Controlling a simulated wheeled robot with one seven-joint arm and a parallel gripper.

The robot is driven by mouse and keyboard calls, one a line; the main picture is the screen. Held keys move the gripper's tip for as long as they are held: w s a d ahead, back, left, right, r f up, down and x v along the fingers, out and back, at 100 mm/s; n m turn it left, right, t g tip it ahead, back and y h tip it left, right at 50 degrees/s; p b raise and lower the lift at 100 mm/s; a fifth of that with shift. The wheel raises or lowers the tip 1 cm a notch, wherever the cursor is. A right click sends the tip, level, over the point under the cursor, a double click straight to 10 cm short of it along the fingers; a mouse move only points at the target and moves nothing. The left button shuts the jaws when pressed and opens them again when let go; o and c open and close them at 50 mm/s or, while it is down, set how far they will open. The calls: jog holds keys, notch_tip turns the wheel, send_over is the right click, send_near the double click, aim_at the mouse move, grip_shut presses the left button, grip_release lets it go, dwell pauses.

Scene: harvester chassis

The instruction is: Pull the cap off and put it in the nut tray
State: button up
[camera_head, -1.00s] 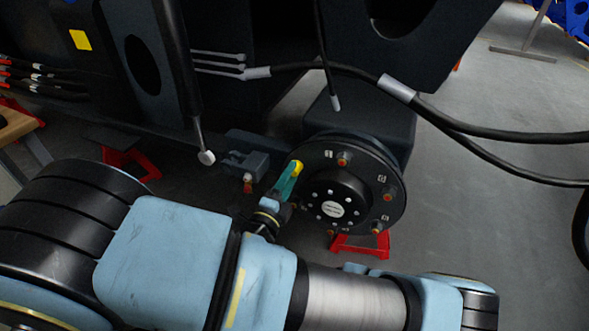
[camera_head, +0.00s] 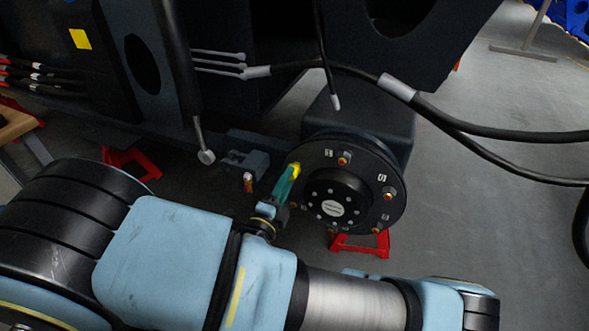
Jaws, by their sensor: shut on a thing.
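The wheel hub (camera_head: 337,208) is a dark round disc with a pale centre label and several orange-tipped studs near its rim. A small yellow cap (camera_head: 295,169) shows at its upper left edge. My gripper (camera_head: 290,177), with teal fingers, is shut on the cap. The cap overlaps the hub rim in the picture; I cannot tell whether it still touches a stud. The fingers hide part of the hub's left edge. I do not see the nut tray in this view.
Red stands (camera_head: 360,244) sit under the chassis. A thick black hose (camera_head: 440,117) runs across the right, and a rod with a round end (camera_head: 205,156) hangs left of the hub. A wooden surface (camera_head: 14,124) shows at the far left. Grey floor is open at right.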

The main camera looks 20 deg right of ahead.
jog(key=shift+v, duration=1.75)
